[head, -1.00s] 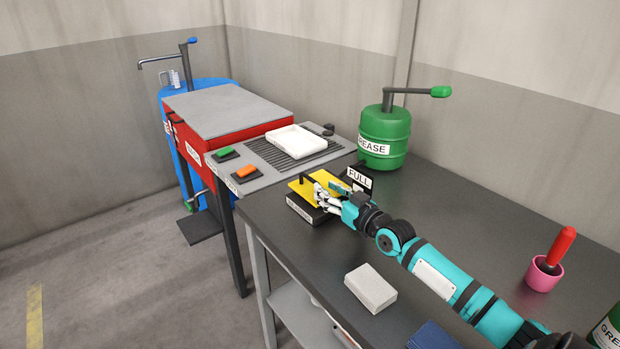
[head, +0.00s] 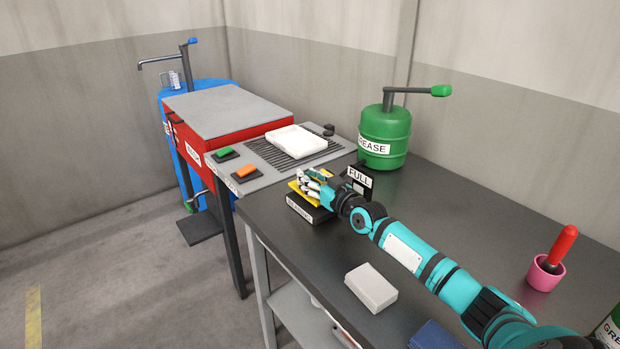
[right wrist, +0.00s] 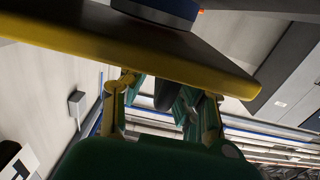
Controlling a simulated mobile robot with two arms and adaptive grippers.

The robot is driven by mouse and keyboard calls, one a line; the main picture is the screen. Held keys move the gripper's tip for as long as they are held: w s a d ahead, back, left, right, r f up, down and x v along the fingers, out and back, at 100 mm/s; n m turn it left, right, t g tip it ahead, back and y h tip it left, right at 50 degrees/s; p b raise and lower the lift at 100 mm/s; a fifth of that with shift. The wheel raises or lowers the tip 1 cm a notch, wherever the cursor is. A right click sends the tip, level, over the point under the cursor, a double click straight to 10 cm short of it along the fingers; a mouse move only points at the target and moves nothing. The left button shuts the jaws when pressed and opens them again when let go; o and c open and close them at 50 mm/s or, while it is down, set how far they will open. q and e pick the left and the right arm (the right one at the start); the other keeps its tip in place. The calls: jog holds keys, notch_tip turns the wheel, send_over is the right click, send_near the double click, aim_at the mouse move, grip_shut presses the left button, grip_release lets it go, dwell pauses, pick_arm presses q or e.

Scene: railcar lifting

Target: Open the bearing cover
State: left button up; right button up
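The bearing cover appears as a yellow plate (head: 295,187) on a dark labelled box (head: 306,209) on the bench. My right gripper (head: 308,182) is over the plate and hides most of it and its dark handle in the head view. In the right wrist view a large yellow-edged plate (right wrist: 190,68) fills the top. A dark upright part (right wrist: 165,92), apparently the handle, stands between the fingers of the right gripper (right wrist: 160,95). The fingers look apart, with a gap beside the handle. My left gripper is not in view.
A black FULL sign (head: 359,178) stands close to the right of the gripper, with the green grease pump (head: 384,135) behind. A white tray (head: 296,141) lies on the grille. A grey block (head: 371,288) and a pink cup (head: 546,273) are on the bench.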

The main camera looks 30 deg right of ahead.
grip_shut()
jog(key=shift+r, duration=0.1)
